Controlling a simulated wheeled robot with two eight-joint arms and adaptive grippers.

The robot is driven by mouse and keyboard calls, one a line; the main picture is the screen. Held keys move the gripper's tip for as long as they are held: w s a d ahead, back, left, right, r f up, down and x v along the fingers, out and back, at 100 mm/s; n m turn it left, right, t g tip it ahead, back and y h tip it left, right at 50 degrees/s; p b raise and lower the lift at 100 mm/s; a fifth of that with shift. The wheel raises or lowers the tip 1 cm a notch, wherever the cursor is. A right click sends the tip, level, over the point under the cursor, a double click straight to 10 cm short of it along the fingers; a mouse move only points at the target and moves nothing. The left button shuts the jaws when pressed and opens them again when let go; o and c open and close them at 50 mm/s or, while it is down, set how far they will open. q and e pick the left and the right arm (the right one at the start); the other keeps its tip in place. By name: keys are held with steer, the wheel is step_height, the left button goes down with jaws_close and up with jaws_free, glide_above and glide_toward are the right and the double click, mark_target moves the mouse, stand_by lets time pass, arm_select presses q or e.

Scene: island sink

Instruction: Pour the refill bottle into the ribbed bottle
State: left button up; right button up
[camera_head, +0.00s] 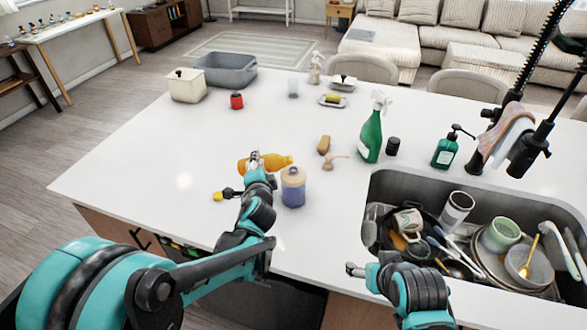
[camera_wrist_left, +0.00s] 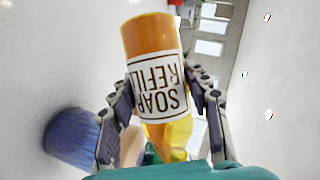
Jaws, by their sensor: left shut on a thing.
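The orange refill bottle (camera_head: 279,161) is held nearly level above the island; its "SOAP REFILL" label reads upside down in the left wrist view (camera_wrist_left: 155,75). My left gripper (camera_head: 256,162) is shut around it, with a finger on each side. The blue ribbed bottle (camera_head: 293,190) stands upright just in front and to the right of that gripper, with a tan upper part. Its blue side shows at left in the left wrist view (camera_wrist_left: 70,143). A tan pump top (camera_head: 336,161) lies on the counter behind it. My right gripper (camera_head: 355,270) is by the counter's front edge, its finger gap unclear.
A sink (camera_head: 378,190) full of dishes is at right. A green spray bottle (camera_head: 370,138), a black jar (camera_head: 392,146) and a dark green pump bottle (camera_head: 445,151) stand behind it. A brown block (camera_head: 323,145) lies near the pump top. The left part of the counter is mostly clear.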

arm_select(q)
steer(key=shift+a+r+m+t+y, duration=0.15)
steer(key=shift+r+m+t+y, duration=0.3)
steer(key=shift+r+m, duration=0.7)
arm_select(e)
steer(key=shift+r, duration=0.1)
stand_by(3.3)
